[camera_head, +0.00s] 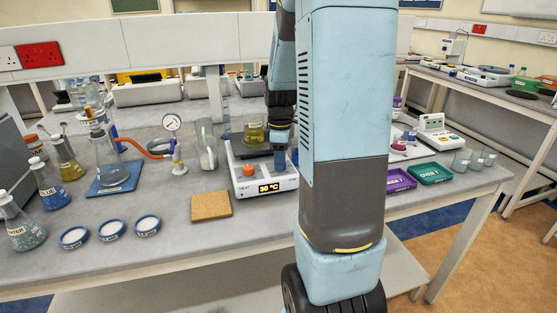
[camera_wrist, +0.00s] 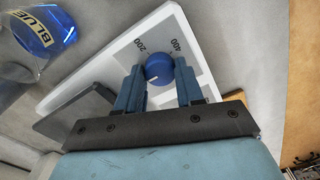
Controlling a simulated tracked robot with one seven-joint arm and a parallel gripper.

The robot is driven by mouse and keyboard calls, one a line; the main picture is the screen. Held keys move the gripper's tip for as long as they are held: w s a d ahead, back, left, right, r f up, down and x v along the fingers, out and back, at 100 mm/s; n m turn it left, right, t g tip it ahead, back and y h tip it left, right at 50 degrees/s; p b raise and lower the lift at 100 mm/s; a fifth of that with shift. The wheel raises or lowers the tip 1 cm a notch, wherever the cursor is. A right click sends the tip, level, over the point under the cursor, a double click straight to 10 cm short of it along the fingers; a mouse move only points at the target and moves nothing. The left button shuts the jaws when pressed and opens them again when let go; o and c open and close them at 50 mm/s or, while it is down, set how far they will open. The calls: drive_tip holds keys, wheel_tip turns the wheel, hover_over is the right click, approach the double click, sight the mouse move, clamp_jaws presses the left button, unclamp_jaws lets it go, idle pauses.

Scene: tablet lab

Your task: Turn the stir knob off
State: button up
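The blue stir knob (camera_wrist: 159,67) sits on a grey dial panel printed 200 and 400 in the wrist view. A pale pointer mark shows near its lower edge. The two blue fingers of my gripper (camera_wrist: 160,84) stand either side of the knob, with inner faces at its edges; they appear closed on it. In the head view my gripper (camera_head: 280,158) reaches down to the right part of the white hotplate stirrer (camera_head: 264,187), whose display reads 30 °C. The stir knob is hidden there by my arm and fingers. A beaker of yellow liquid (camera_head: 253,132) stands on its plate.
A cork mat (camera_head: 211,206) lies left of the stirrer. A tall glass cylinder (camera_head: 206,145), a gauge (camera_head: 172,122) and flasks stand further left. Purple (camera_head: 399,181) and green (camera_head: 429,174) trays lie right. The bench front is clear near the cork mat.

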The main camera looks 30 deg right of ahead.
drive_tip(key=o, duration=0.4)
drive_tip(key=shift+d, duration=0.1)
wheel_tip(320, 180, up, 14)
drive_tip(key=shift+f, duration=0.15)
idle(0.4)
idle(0.4)
drive_tip(key=s+a+r+m+t, duration=0.1)
drive_tip(key=s+a+m+t, duration=0.1)
drive_tip(key=s+a, duration=0.3)
drive_tip(key=s+a+r+m+t, duration=0.1)
drive_tip(key=s+a+m, duration=0.4)
drive_tip(key=s+a, duration=0.1)
drive_tip(key=s+a+r+m+t, duration=0.1)
drive_tip(key=s+a+m+t, duration=0.1)
drive_tip(key=s+a, duration=0.3)
drive_tip(key=shift+s+a+r+m+t, duration=0.15)
drive_tip(key=shift+s+r+m, duration=0.05)
drive_tip(key=shift+s+m, duration=0.2)
drive_tip(key=shift+s+a+r+m+t, duration=0.1)
drive_tip(key=shift+s+r+m+t, duration=0.05)
drive_tip(key=shift+s+m, duration=0.2)
